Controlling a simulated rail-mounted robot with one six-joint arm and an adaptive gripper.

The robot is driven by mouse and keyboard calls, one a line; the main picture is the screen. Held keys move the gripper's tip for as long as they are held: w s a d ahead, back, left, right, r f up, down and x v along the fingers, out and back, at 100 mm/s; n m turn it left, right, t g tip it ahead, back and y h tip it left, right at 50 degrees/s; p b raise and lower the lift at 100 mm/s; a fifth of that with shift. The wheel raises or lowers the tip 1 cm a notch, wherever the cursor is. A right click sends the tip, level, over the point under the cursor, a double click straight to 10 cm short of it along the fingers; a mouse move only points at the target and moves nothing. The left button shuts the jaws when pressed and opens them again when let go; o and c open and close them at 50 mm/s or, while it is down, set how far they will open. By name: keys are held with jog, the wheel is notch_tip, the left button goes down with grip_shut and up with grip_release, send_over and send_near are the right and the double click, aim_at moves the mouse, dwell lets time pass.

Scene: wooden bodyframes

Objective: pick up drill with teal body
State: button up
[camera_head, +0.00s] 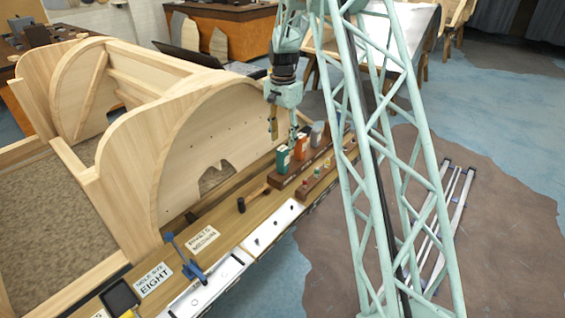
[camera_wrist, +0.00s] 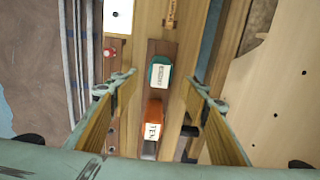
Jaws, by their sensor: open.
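The drill with the teal body (camera_head: 284,161) stands at the near end of a dark wooden rack on the workbench, with a white label on it. In the wrist view the teal drill (camera_wrist: 160,72) appears between and slightly beyond my fingertips, its label hard to read. My gripper (camera_head: 283,133) is open and empty, pointing down above the rack. In the wrist view its two fingers (camera_wrist: 157,84) are spread on either side of the rack, apart from the drills. An orange drill (camera_wrist: 153,118) labelled TEN stands just behind the teal one, nearer my palm.
The orange drill (camera_head: 301,147) and a grey one (camera_head: 317,133) share the rack. A lower rack (camera_head: 318,178) with small coloured pieces runs alongside. A large wooden bodyframe (camera_head: 205,140) rises close behind the bench. A dark-headed hammer (camera_head: 241,204) and blue clamp (camera_head: 190,262) lie nearer.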

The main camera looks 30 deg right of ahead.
aim_at(282, 148)
jog(key=shift+f+b, duration=0.6)
jog(key=shift+f, duration=3.6)
jog(key=shift+a+f+b, duration=0.15)
jog(key=shift+f+b, duration=0.5)
jog(key=shift+f, duration=1.9)
jog(key=shift+c, duration=0.5)
jog(key=c, duration=0.8)
jog(key=shift+c, duration=1)
jog(key=shift+r, duration=0.15)
jog(key=shift+r+p, duration=0.9)
jog(key=shift+r, duration=4)
